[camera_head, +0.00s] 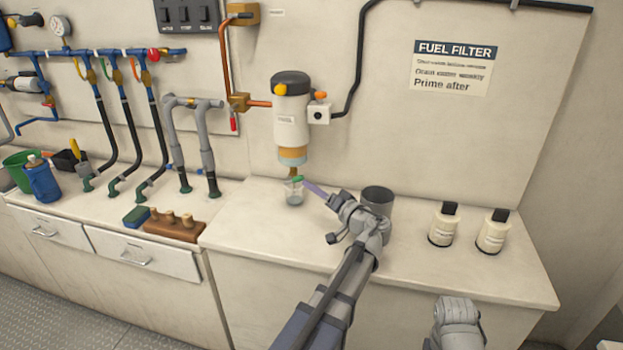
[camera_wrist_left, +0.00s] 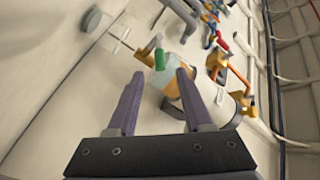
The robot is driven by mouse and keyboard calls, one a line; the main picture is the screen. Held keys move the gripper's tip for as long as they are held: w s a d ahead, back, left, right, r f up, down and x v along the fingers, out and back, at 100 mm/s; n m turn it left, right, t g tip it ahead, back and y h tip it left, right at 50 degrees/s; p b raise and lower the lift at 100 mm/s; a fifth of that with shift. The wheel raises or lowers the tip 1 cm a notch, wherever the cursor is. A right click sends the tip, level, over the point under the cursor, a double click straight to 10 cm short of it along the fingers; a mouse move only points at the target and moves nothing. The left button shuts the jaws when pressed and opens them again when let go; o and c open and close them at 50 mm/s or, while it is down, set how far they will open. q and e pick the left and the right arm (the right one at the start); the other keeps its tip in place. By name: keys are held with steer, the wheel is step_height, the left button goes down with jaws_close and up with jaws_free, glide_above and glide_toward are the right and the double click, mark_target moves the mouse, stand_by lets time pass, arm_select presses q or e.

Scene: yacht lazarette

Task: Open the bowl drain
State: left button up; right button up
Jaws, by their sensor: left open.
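The fuel filter (camera_head: 291,112) hangs on the back wall, a white cylinder with a black cap. Its amber bowl (camera_head: 292,156) is at the bottom and also shows in the left wrist view (camera_wrist_left: 172,82). The green drain handle (camera_head: 297,178) sits under the bowl; it also shows in the left wrist view (camera_wrist_left: 160,59). My left gripper (camera_head: 306,184) is open beside the drain. In the left wrist view its fingers (camera_wrist_left: 160,73) point at the green handle, which appears between and just beyond the tips. I cannot tell whether they touch.
A clear jar (camera_head: 294,195) stands on the counter (camera_head: 250,228) below the drain. A grey cup (camera_head: 378,198) stands right behind my left wrist. Two white bottles (camera_head: 442,228) (camera_head: 492,234) stand farther right. A wooden block with pegs (camera_head: 174,226) and hoses (camera_head: 205,150) are left.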

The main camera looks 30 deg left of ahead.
mark_target(298, 179)
arm_select(q)
steer(key=shift+x, duration=3.95)
steer(key=shift+c, duration=0.3)
jaws_close()
